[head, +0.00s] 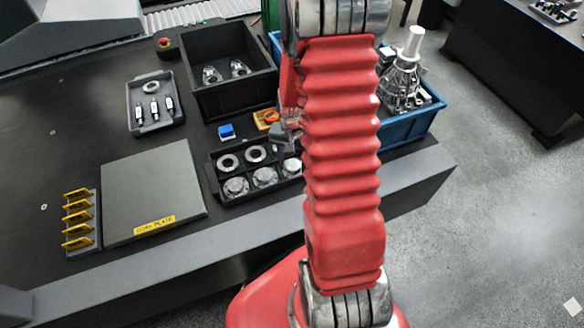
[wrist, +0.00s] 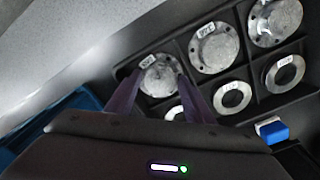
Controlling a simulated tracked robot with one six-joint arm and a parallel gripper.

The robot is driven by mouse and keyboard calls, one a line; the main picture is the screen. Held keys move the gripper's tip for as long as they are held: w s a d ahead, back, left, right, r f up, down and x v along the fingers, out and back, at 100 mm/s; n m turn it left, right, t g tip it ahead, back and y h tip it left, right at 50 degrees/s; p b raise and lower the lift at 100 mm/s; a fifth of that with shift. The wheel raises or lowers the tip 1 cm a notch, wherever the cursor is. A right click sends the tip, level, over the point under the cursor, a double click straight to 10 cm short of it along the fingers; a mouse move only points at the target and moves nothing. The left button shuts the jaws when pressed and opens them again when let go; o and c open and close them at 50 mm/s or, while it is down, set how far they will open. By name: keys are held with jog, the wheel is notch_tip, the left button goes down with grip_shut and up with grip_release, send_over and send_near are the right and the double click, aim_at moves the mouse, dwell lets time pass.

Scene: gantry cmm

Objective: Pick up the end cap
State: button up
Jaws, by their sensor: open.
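The black compartment tray (head: 226,203) holds a row of round grey flanged end caps along its front side and a row of flat rings behind. In the wrist view, one end cap (wrist: 160,77) lies in the end compartment, between and beyond my gripper's fingers (wrist: 159,75). Two more caps (wrist: 214,48) lie beside it in the same row. My gripper is open, with nothing held; I cannot tell how high its tips are above the cap. In the head view my gripper (head: 289,133) is partly hidden by my red arm, and that end cap (head: 291,168) shows beside the arm.
A ring (wrist: 175,113) is partly hidden by a finger. A blue block (head: 227,131) and an orange item (head: 268,118) sit behind the tray. A deep black bin (head: 235,98) stands farther back. A blue crate (head: 413,129) of parts is at right. A grey plate (head: 153,190) lies left.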

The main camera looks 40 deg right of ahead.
aim_at(293, 164)
jog(key=shift+c, duration=0.2)
jog(key=c, duration=0.9)
jog(key=shift+r, duration=0.15)
notch_tip(293, 164, up, 10)
jog(key=shift+f, duration=0.1)
dwell(0.4)
dwell(0.4)
